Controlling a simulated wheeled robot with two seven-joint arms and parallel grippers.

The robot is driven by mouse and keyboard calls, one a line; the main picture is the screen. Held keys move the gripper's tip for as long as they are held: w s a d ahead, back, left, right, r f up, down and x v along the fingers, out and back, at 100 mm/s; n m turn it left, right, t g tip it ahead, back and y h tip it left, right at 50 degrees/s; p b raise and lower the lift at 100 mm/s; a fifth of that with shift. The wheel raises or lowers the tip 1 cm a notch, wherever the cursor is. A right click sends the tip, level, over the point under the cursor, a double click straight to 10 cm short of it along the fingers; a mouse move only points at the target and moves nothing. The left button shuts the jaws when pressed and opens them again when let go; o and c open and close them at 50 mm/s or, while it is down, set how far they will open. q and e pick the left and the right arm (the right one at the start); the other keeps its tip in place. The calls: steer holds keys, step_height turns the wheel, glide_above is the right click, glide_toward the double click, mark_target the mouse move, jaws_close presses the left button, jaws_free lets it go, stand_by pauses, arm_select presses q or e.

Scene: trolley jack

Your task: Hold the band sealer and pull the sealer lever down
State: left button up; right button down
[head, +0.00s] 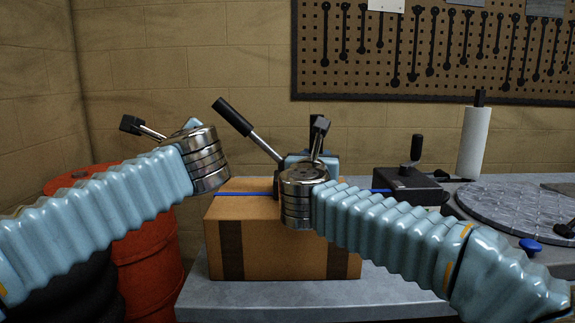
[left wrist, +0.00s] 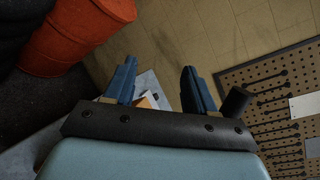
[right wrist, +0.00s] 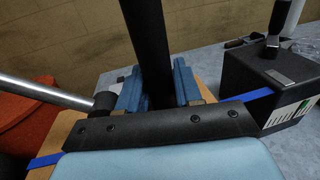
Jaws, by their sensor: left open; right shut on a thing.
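The band sealer (right wrist: 147,50) sits on top of a cardboard box (head: 285,262) with a blue band (head: 229,193) around it. In the head view my right wrist hides most of it. My right gripper (right wrist: 158,88) is shut on its black upright handle. The sealer lever (head: 233,117), a silver rod with a black grip, points up and to the left; its rod shows in the right wrist view (right wrist: 45,92). My left gripper (left wrist: 158,88) is open and empty, left of the lever. A black cylinder, seemingly the lever grip (left wrist: 235,102), lies just outside its right finger.
The box stands on a grey bench (head: 270,297). A black device with a crank (head: 410,183), a round ribbed plate (head: 515,205) and a paper roll (head: 473,142) stand to the right. A red drum (head: 148,262) is at left, and a tool pegboard (head: 430,90) hangs behind.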

mark_target(233, 118)
arm_select(q)
steer(key=s+d+r+m+t+h, duration=0.1)
steer(key=s+d+r, duration=0.15)
steer(key=d, duration=0.35)
steer(key=s+d+r+m+t+h, duration=0.1)
steer(key=s+d+r, duration=0.15)
steer(key=d, duration=0.35)
steer(key=x, duration=1.1)
steer(key=shift+f, duration=0.15)
jaws_close()
